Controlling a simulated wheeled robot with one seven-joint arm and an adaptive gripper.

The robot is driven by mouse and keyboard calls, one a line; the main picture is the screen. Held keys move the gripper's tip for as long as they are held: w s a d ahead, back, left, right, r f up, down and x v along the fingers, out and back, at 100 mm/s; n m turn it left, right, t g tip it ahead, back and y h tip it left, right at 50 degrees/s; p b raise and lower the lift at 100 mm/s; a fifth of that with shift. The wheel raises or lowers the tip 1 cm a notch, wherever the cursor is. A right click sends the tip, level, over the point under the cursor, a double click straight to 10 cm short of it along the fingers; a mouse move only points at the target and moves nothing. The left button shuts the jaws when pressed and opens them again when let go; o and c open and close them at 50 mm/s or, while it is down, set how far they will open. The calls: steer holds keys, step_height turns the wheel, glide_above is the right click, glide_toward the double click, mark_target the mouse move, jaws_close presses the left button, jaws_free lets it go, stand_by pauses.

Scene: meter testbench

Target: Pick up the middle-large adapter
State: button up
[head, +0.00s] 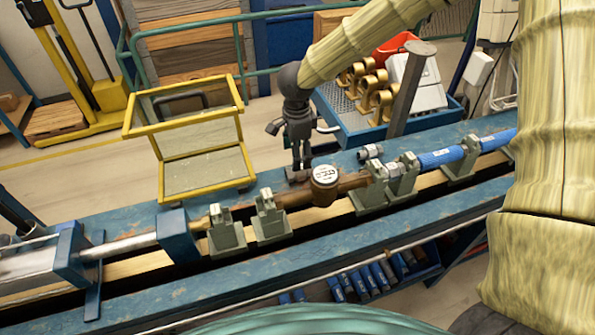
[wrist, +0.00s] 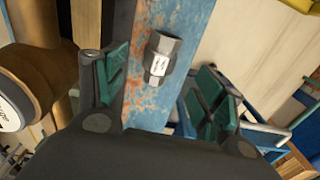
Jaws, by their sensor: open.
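In the wrist view a grey metal adapter (wrist: 161,55) with a hex collar and a white label lies on the blue rusty bench top. It sits between and beyond the fingers of my gripper (wrist: 160,85), which is open and empty. In the head view my gripper (head: 298,160) points down over the bench, just behind the round meter; the adapter beneath it is hard to make out there. Another grey fitting (head: 370,152) lies on the bench to the right. I cannot tell the adapters' sizes apart with certainty.
A brown meter (head: 325,178) sits in the pipe line on clamps (head: 227,232) in front of my gripper; the meter also shows in the wrist view (wrist: 15,100). A yellow-framed trolley (head: 187,124) and a blue cart (head: 345,130) with brass parts stand behind the bench.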

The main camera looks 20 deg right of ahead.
mark_target(299, 172)
step_height(299, 172, down, 3)
steer(key=shift+w+r, duration=0.1)
steer(key=shift+f+p, duration=0.6)
steer(key=shift+p, duration=0.15)
steer(key=shift+f+p, duration=0.7)
steer(key=shift+f, duration=1.4)
steer(key=c, duration=1.3)
